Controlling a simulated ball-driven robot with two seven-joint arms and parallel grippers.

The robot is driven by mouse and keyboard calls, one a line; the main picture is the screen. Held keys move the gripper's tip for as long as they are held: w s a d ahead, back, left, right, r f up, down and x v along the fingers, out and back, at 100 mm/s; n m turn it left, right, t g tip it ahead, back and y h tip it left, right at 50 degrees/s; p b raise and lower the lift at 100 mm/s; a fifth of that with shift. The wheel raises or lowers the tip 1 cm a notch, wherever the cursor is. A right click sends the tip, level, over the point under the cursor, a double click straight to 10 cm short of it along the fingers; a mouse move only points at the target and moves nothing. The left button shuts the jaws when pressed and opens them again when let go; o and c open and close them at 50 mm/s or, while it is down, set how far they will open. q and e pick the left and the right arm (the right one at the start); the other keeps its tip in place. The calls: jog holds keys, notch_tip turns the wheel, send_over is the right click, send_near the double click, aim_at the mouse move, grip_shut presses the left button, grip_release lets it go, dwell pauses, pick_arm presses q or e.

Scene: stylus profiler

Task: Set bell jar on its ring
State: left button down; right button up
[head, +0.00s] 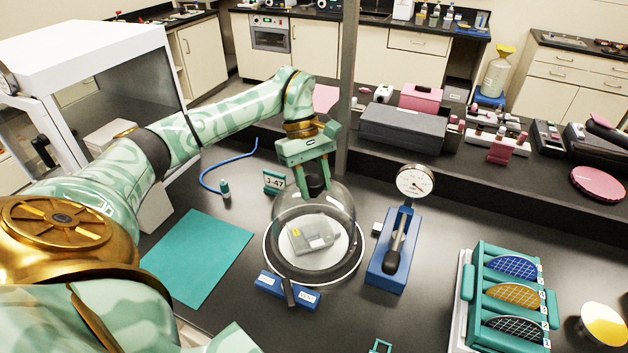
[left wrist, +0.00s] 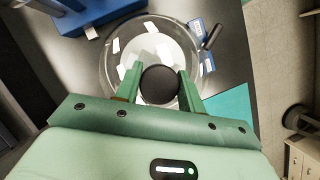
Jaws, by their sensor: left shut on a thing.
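The clear glass bell jar (head: 338,207) stands upright over the round ring (head: 358,270) on the dark bench. A grey boxy item on a white disc shows through the glass. My left gripper (head: 315,187) is shut on the jar's black knob from above. In the left wrist view the fingers (left wrist: 160,88) flank the round black knob (left wrist: 159,85), with the jar's rim around a white disc below. Whether the jar's rim touches the ring or hovers just above it, I cannot tell. My right gripper does not show.
A blue block with a lever (head: 286,291) sits at the ring's front. A blue dial gauge stand (head: 388,262) is close to the right. A tag reading J-47 (head: 274,181) stands behind left. A teal mat (head: 200,255) lies left; a teal wafer rack (head: 511,296) stands right.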

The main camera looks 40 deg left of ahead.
pick_arm(q)
jog(key=shift+f, duration=0.4)
jog(key=c, duration=0.8)
grip_release()
jog(key=shift+f, duration=0.1)
